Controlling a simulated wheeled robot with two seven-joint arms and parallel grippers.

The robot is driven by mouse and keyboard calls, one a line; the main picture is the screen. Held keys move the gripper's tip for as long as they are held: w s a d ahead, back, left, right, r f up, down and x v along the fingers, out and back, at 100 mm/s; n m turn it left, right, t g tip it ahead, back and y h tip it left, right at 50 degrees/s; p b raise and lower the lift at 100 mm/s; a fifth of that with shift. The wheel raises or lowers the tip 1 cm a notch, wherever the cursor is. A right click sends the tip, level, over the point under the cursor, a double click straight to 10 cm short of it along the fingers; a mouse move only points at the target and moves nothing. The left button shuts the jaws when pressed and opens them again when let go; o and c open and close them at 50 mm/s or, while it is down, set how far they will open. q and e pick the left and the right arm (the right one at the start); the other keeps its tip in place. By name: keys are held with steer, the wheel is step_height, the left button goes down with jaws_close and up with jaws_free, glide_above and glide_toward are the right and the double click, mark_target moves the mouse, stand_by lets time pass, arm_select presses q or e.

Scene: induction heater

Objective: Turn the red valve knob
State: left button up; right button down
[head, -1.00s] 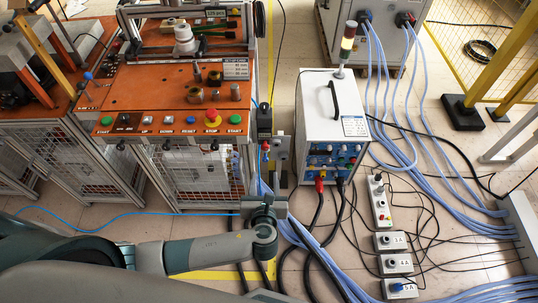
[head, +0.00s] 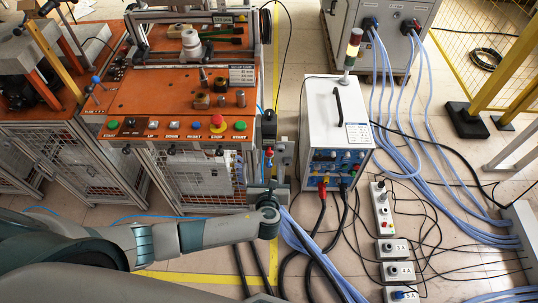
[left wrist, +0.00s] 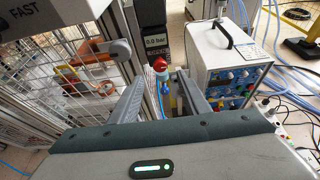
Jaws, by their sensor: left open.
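The red valve knob (left wrist: 160,65) shows in the left wrist view, below a dark gauge reading 5.0 bar (left wrist: 155,41). In the head view the knob (head: 269,153) is a small red spot on the post right of the orange-topped workstation. My left gripper (left wrist: 161,82) is open, its two grey fingers pointing toward the knob, with the knob seen between and just beyond the tips. It looks empty and apart from the knob. In the head view the left gripper (head: 268,187) is just below the knob. My right gripper is not in view.
A white box unit (head: 335,125) with a signal lamp stands right of the post. The workstation's mesh side (head: 200,180) is close on the left. Black and blue cables (head: 310,240) run over the floor below, with small switch boxes (head: 391,249) at right.

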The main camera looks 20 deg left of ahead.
mark_target(269, 154)
arm_select(q)
steer(key=x, duration=0.9)
steer(key=shift+w+a+f, duration=0.1)
steer(key=c, duration=1)
